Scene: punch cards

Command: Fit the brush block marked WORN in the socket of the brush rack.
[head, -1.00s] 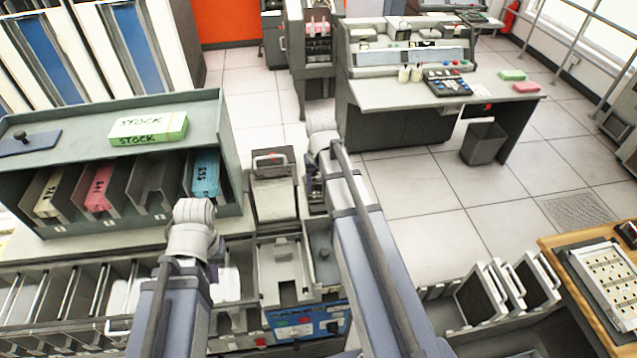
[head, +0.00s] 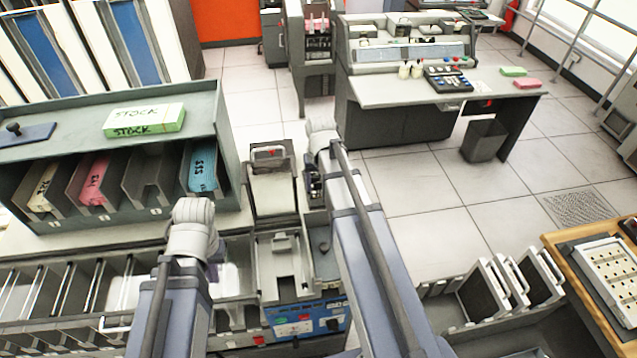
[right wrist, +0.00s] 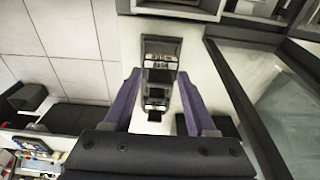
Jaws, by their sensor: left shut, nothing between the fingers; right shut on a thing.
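My right gripper (right wrist: 158,76) is shut on a small grey and black block (right wrist: 157,96), seen between its two purple fingers in the right wrist view. No WORN marking can be read on it, so I cannot tell which block it is. In the head view my right gripper (head: 314,188) hangs beside a grey upright unit (head: 272,190), largely hidden by its own arm. My left gripper (head: 214,250) is shut and empty above the slotted trough, mostly hidden behind its wrist. I cannot tell for sure which part is the brush rack or its socket.
A green shelf unit (head: 200,95) at left carries a STOCK card block (head: 144,120), with coloured card stacks in its bays. A machine with a blue panel (head: 305,325) stands between my arms. A wooden table (head: 565,262) is at right. The floor beyond is open.

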